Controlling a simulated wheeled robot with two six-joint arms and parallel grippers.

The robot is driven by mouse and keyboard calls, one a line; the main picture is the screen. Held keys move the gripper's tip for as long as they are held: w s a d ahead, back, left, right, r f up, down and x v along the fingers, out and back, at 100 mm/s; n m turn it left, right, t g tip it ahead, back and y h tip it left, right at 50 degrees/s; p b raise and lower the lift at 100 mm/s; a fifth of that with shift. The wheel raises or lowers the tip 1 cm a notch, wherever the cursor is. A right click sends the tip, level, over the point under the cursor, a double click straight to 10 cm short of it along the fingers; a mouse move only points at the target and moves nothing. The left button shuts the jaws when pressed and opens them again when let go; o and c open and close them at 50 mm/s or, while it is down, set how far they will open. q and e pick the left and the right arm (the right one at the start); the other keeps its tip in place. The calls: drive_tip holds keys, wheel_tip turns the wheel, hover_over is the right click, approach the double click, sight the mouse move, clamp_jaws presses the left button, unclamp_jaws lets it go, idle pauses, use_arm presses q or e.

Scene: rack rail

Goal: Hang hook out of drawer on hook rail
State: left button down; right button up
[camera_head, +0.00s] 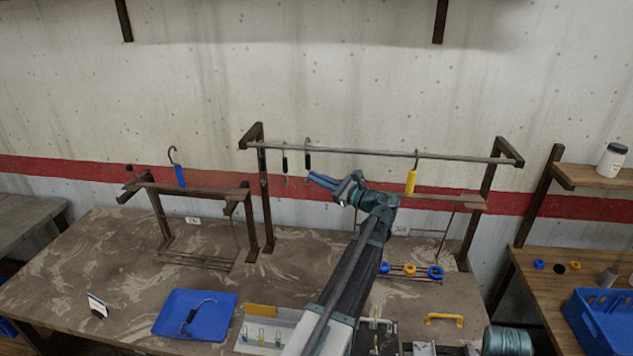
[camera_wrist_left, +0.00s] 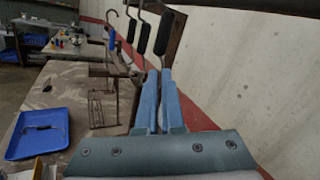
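The hook rail (camera_head: 360,152) is a thin bar across the back of the table. Two black-handled hooks hang at its left end, a left one (camera_head: 285,163) and a right one (camera_head: 308,160). A yellow-handled hook (camera_head: 411,182) hangs further right. My left gripper (camera_head: 312,180) is just below the rail, by the lower shaft of the right black-handled hook. In the left wrist view its fingers (camera_wrist_left: 159,78) are close together, seemingly on this hook's thin shaft (camera_wrist_left: 163,35). The open drawer (camera_head: 247,345) at the front holds several small hooks. My right gripper is not in view.
A lower rack (camera_head: 200,188) with a blue-handled hook (camera_head: 178,172) stands left. A blue tray (camera_head: 170,325) holds another hook. A yellow handle (camera_head: 443,319) lies front right. Blue and yellow rings (camera_head: 410,270) sit behind my arm.

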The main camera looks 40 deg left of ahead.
use_arm(q)
drive_tip(key=shift+w+a+f+b, duration=0.15)
drive_tip(key=shift+w+f+b, duration=0.15)
drive_tip(key=shift+f+b, duration=0.45)
drive_tip(key=c, duration=1)
unclamp_jaws()
drive_tip(key=d, duration=0.9)
drive_tip(key=d+f+b, duration=0.1)
drive_tip(key=d, duration=0.3)
drive_tip(key=shift+w+d, duration=0.25)
drive_tip(key=shift+d, duration=0.1)
